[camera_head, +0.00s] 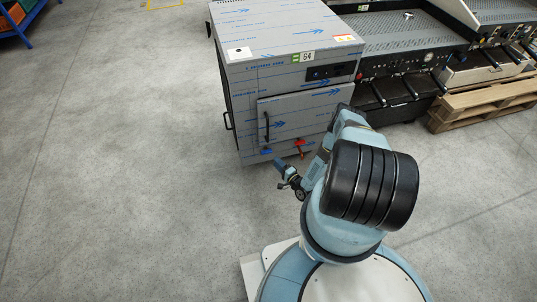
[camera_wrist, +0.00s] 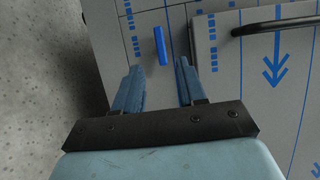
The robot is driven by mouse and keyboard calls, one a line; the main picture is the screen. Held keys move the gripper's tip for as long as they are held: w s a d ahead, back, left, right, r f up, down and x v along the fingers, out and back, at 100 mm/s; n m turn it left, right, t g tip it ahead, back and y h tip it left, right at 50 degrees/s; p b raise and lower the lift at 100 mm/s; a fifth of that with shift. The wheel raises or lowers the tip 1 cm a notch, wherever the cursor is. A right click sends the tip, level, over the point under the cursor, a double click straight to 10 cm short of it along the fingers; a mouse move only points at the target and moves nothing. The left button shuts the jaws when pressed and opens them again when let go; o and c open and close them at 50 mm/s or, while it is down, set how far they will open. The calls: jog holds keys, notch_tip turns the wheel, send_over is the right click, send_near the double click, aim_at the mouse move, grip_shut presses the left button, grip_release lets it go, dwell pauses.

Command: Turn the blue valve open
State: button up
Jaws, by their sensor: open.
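The blue valve (camera_head: 266,150) is on the lower front of a metal cabinet, left of a red valve (camera_head: 300,142). In the wrist view the blue valve handle (camera_wrist: 160,45) shows as a narrow bar running nearly up and down in the picture. My gripper (camera_wrist: 157,75) is open, its two blue fingers pointing at the cabinet front. The handle lies beyond the fingertips, in line with the gap between them, and nothing is between the fingers. In the head view my gripper (camera_head: 279,165) is close to the blue valve. Whether a finger touches it cannot be told.
The cabinet (camera_head: 290,85) has a door with a dark handle (camera_head: 266,126); this handle also shows in the wrist view (camera_wrist: 270,25). Black catering machines (camera_head: 400,65) and a wooden pallet (camera_head: 480,103) stand to the right. The grey floor (camera_head: 120,150) on the left is clear.

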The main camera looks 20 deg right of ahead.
aim_at(268, 153)
jog(key=x, duration=0.8)
jog(key=shift+w, duration=0.15)
grip_shut()
jog(key=shift+d, duration=0.15)
